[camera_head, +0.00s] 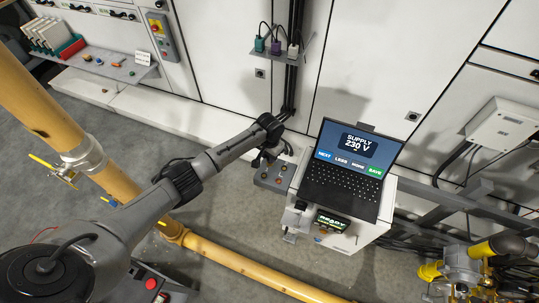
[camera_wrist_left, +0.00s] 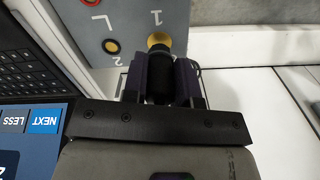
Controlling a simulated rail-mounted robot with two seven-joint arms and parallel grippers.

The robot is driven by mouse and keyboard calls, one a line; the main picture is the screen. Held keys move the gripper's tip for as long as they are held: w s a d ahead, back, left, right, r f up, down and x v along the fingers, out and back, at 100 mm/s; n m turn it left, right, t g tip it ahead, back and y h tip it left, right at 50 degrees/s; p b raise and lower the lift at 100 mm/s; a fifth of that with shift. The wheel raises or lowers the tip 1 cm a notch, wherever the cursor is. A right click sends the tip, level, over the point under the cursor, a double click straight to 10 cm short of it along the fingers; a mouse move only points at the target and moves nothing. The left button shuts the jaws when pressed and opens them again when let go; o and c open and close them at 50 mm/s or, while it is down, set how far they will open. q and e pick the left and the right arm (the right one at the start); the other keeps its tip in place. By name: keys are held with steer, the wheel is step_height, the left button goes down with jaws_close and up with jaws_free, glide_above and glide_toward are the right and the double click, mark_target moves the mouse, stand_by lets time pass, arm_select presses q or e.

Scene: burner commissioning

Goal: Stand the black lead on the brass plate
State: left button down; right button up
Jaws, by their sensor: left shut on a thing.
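My left gripper (camera_wrist_left: 160,80) is shut on a black lead (camera_wrist_left: 159,88), a dark cylinder between its two dark purple fingers. A round brass-coloured part (camera_wrist_left: 158,40) shows at the lead's far end; I cannot tell if it is the lead's tip or a plate behind it. A grey panel (camera_wrist_left: 130,18) with letters and numbers lies beyond the fingertips, with a small brass disc (camera_wrist_left: 112,46) on it. In the head view my left gripper (camera_head: 263,160) is over the far edge of this panel (camera_head: 273,178); the lead is hard to make out there. My right gripper is not in view.
An open laptop (camera_head: 345,185) reading "SUPPLY 230 V" stands beside the panel on a white cabinet (camera_head: 345,236). A wall shelf (camera_head: 283,57) holds several coloured plugs with cords. Yellow pipes (camera_head: 235,258) run at the left and below.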

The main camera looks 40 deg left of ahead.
arm_select(q)
steer(key=shift+f, duration=0.45)
steer(key=shift+f+b, duration=0.35)
steer(key=c, duration=0.9)
jaws_free()
steer(key=shift+o, duration=0.4)
step_height(320, 180, up, 14)
steer(key=shift+f+p, duration=0.15)
steer(key=shift+p, duration=1.1)
steer(key=shift+w, duration=0.1)
